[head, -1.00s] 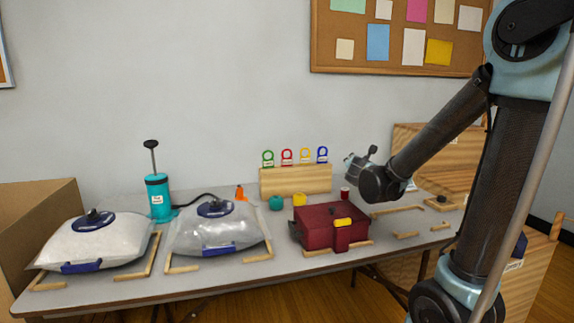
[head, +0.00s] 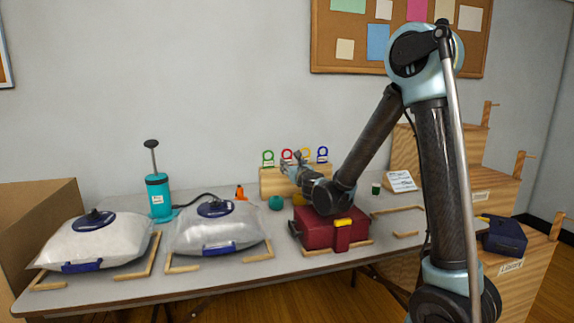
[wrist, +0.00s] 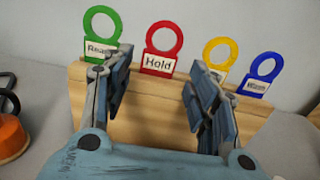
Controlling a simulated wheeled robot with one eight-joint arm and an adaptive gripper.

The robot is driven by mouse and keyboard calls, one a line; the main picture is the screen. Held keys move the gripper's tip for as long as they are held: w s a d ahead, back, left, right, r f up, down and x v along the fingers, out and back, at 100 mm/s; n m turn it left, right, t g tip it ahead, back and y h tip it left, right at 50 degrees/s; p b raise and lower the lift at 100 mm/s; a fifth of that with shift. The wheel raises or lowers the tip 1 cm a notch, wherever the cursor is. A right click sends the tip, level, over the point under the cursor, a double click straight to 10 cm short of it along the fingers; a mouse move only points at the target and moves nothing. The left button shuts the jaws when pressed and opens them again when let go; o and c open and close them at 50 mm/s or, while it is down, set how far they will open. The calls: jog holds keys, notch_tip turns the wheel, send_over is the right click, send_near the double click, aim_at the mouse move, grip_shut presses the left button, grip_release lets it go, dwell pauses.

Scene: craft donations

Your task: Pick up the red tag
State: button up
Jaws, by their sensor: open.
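The red tag (wrist: 162,48) stands upright in the wooden block (wrist: 150,120), with a ring on top and a white label reading "Hold". It shows small in the head view (head: 287,154). My gripper (wrist: 158,75) is open and empty in the wrist view, its two fingers apart in front of the block. The red tag appears between and beyond the fingers, and neither finger is seen touching it. In the head view, my gripper (head: 292,160) is close to the block and partly covers it. A green tag (wrist: 101,32) is left of the red one; yellow (wrist: 220,54) and blue (wrist: 261,71) tags are right.
A dark red box (head: 320,235) sits under my wrist on the table. Two filled bags (head: 98,240) (head: 215,232) and a teal pump (head: 157,195) stand left. Stepped wooden bins (head: 480,190) stand right.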

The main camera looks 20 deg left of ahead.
aim_at(287, 159)
jog(key=x, duration=0.8)
jog(key=shift+w, duration=0.2)
jog(key=shift+c, duration=0.5)
jog(key=c, duration=0.5)
